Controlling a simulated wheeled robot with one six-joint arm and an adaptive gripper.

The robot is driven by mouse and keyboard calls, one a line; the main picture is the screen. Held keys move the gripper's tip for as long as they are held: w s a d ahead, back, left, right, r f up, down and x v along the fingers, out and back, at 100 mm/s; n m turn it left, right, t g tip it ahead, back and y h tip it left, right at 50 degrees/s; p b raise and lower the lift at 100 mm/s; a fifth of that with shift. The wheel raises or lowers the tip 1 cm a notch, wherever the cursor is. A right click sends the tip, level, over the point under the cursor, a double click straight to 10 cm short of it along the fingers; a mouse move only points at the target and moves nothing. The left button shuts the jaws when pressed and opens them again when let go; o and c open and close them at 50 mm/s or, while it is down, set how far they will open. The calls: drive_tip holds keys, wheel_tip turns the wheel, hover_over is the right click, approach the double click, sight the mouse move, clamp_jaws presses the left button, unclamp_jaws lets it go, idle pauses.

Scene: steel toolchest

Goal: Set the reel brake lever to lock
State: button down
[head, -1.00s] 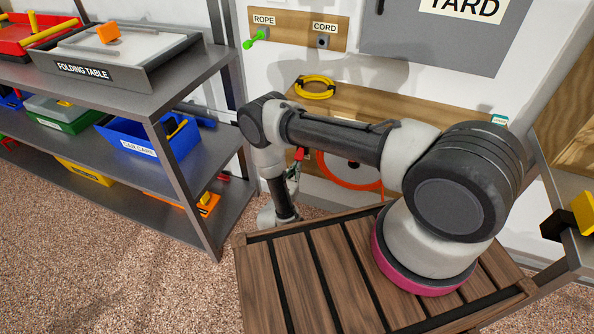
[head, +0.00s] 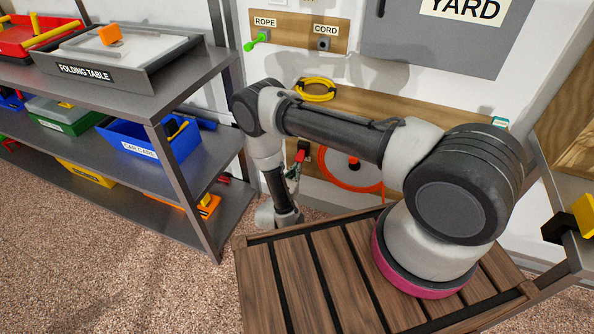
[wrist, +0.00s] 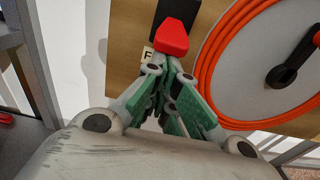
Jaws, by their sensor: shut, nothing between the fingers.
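The reel brake lever has a red knob (wrist: 172,38) on a dark arm, mounted on a wooden board (wrist: 125,35). The red knob also shows in the head view (head: 301,154), partly behind my arm. My gripper (wrist: 170,78) has its green-padded fingers together and empty, with the tips just below the knob in the wrist view. I cannot tell whether they touch the lever. A small label with the letter F (wrist: 147,53) sits left of the lever, partly hidden by a finger. The reel (wrist: 262,60) with orange hose is to the right.
The reel's black crank (wrist: 292,65) is at the right of the wrist view. A metal shelf (head: 190,180) with bins stands left of my arm. A yellow coil (head: 315,90) hangs above the reel.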

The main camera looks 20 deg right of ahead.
sight(298, 160)
drive_tip(key=r+g+y, duration=0.1)
drive_tip(key=s+r+g+y, duration=0.1)
drive_tip(key=g, duration=0.1)
drive_tip(key=a+r+g+y, duration=0.1)
drive_tip(key=r+g, duration=0.1)
drive_tip(key=shift+s+r+y, duration=0.1)
drive_tip(key=shift+s+y, duration=0.05)
drive_tip(key=shift+y, duration=0.25)
drive_tip(key=shift+r, duration=0.1)
drive_tip(key=shift+r, duration=0.7)
